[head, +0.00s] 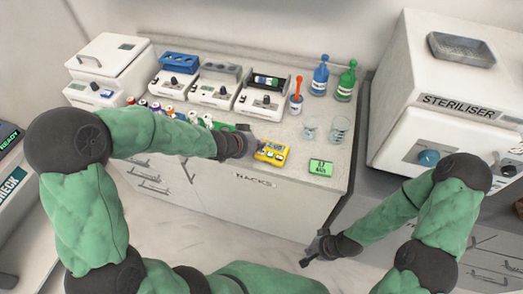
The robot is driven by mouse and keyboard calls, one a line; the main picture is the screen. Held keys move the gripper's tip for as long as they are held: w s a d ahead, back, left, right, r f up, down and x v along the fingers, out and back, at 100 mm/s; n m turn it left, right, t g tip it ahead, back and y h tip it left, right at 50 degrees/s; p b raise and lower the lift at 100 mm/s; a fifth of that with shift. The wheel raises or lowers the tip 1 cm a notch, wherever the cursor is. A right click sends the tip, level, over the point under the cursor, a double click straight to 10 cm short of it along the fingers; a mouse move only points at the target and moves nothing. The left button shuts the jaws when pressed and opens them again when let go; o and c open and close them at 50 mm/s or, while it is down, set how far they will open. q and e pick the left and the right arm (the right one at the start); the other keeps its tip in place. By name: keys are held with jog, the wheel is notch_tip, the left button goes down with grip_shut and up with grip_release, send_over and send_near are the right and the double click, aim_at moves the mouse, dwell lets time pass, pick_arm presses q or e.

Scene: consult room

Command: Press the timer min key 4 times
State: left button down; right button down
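A small yellow device with a pale display and small keys (272,152), which looks like the timer, lies on the white counter near its front edge. Its key labels are too small to read. My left gripper (247,141) is at the left side of the yellow device, very close to it. I cannot tell whether it touches the device, and its fingers are too small and dark to judge. My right gripper (309,258) hangs low in front of the counter, away from the device. Its finger opening is not clear.
Two clear beakers (340,129), blue (319,77) and green (346,82) bottles and an orange-topped bottle (296,97) stand behind. White machines (213,92) line the back. A steriliser (440,100) stands right.

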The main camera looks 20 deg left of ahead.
aim_at(259, 152)
dwell(0.3)
pick_arm(q)
jog(key=shift+f+b, duration=0.3)
jog(key=shift+f, duration=0.1)
jog(key=shift+f+b, duration=0.35)
jog(key=shift+f, duration=0.1)
dwell(0.7)
dwell(0.3)
jog(key=shift+r+p, duration=0.9)
jog(key=shift+p, duration=0.1)
notch_tip(259, 152, up, 5)
jog(key=p, duration=0.5)
